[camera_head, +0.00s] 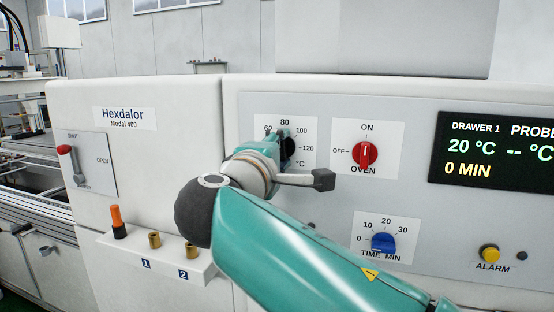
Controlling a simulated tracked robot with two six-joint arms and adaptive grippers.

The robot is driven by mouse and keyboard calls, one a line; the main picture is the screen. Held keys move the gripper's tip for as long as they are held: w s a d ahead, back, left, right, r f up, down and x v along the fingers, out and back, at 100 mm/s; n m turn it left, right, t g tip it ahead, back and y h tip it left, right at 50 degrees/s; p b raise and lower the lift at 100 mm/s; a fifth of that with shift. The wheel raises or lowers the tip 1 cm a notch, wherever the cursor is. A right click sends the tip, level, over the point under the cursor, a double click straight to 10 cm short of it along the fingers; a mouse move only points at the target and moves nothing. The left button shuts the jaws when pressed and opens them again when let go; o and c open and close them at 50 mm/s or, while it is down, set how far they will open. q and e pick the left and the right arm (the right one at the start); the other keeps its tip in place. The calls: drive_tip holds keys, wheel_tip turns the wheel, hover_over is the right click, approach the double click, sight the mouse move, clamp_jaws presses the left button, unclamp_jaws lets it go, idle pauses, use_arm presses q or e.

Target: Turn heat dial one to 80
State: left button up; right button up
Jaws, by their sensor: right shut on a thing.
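The heat dial (289,147) is black and sits on a white temperature scale plate (305,130) marked with 60, 80, 100, 120 and °C. My right gripper (283,140) is at the dial and shut on it. The gripper and wrist hide the dial's left and lower parts, so its pointer setting cannot be read. My right arm comes in from the lower right. My left gripper is not in view.
A red oven knob (365,154), a blue time dial (383,243) and a yellow alarm button (489,254) are on the panel to the right. A display (500,150) reads 20 °C and 0 MIN. A red-handled lever (70,160) and an orange-topped plug (117,222) are at left.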

drive_tip(key=shift+f, duration=0.3)
drive_tip(key=o, duration=1.1)
drive_tip(key=shift+r, duration=0.1)
drive_tip(key=shift+o, duration=0.2)
drive_tip(key=shift+s+r, duration=0.1)
